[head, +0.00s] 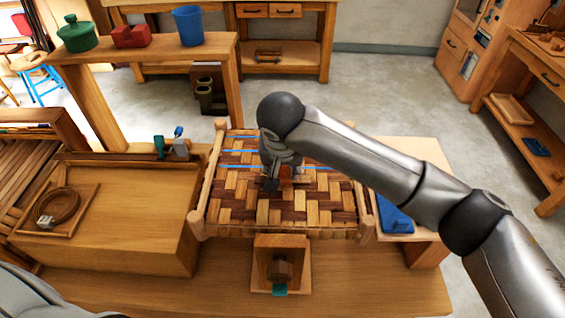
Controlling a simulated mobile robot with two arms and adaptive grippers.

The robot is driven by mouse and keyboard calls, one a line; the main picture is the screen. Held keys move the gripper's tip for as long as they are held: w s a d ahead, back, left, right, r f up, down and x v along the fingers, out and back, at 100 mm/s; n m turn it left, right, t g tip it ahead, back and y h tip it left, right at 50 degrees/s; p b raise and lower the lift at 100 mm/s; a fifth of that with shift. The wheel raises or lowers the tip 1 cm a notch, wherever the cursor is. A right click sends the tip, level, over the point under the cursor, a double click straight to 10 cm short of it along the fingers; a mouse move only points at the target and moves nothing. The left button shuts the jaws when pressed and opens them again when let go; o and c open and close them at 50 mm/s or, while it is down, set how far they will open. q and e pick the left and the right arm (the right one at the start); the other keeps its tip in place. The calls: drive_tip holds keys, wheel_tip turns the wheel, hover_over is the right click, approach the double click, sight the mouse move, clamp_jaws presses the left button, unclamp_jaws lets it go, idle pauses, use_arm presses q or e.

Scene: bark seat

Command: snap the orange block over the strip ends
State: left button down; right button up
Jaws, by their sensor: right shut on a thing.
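The woven bark seat (285,216), a basket pattern of light and dark brown strips in a wooden frame, lies at the middle of the bench. Thin blue lines (236,151) cross its far part. My right gripper (274,186) reaches down over the seat's centre. It is shut on a small orange block (286,176), which is mostly hidden by the fingers. I cannot tell whether the block touches the weave, and the strip ends under it are hidden. My left gripper is out of view.
A wooden tray with a coiled strip (60,206) lies at the left. A wooden box (263,243) stands in front of the seat, and a blue item (395,217) lies at its right. A shelf with a green pot (78,35), red block (130,36) and blue bucket (188,26) stands behind.

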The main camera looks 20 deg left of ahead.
drive_tip(key=shift+f+p, duration=0.1)
drive_tip(key=shift+p, duration=0.3)
idle(0.6)
drive_tip(key=shift+f, duration=0.25)
idle(1.0)
drive_tip(key=o, duration=0.9)
drive_tip(key=shift+o, duration=0.5)
drive_tip(key=o, duration=0.4)
drive_tip(key=shift+r, duration=0.1)
drive_tip(key=shift+r+p, duration=3.5)
drive_tip(key=shift+p, duration=0.3)
drive_tip(key=shift+f, duration=0.15)
